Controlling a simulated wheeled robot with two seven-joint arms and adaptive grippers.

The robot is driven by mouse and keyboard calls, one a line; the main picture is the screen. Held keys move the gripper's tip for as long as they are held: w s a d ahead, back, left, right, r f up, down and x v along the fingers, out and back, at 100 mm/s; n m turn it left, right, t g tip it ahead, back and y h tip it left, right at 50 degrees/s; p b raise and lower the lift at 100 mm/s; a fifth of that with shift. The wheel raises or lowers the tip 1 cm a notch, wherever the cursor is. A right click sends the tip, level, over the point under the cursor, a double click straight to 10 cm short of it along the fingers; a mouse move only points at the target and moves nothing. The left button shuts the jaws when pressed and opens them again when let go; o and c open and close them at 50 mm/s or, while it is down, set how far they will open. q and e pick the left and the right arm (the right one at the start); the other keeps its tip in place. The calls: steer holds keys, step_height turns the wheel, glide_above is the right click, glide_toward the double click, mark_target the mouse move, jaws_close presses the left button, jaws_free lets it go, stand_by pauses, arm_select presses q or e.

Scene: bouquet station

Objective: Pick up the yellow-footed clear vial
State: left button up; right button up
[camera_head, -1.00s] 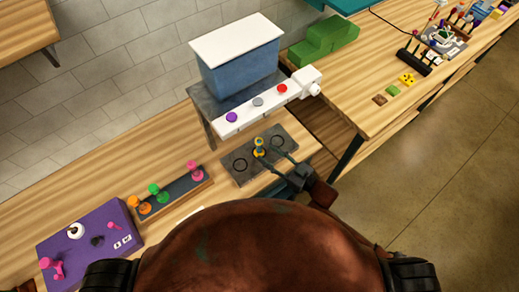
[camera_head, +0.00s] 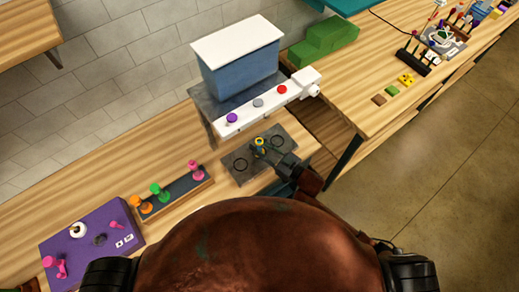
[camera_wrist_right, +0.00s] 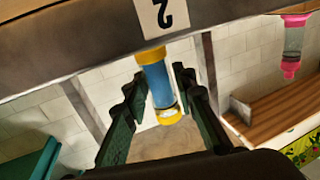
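The yellow-footed vial (camera_head: 260,144) is at the dark grey plate (camera_head: 240,176) in the middle of the bench, between two dark rings. In the right wrist view the vial (camera_wrist_right: 160,85) has a blue middle and yellow ends. My right gripper (camera_head: 266,147) reaches it from the lower right, and its fingers hide part of it. My left gripper is not in view.
A blue bin with a white lid (camera_head: 237,45) and a white bar with coloured knobs (camera_head: 258,103) stand behind. A rack of orange, green and pink pieces (camera_head: 172,196) and a purple board (camera_head: 90,240) lie left. A green block (camera_head: 325,43) is behind right.

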jaws_close()
steer(key=shift+r, duration=0.15)
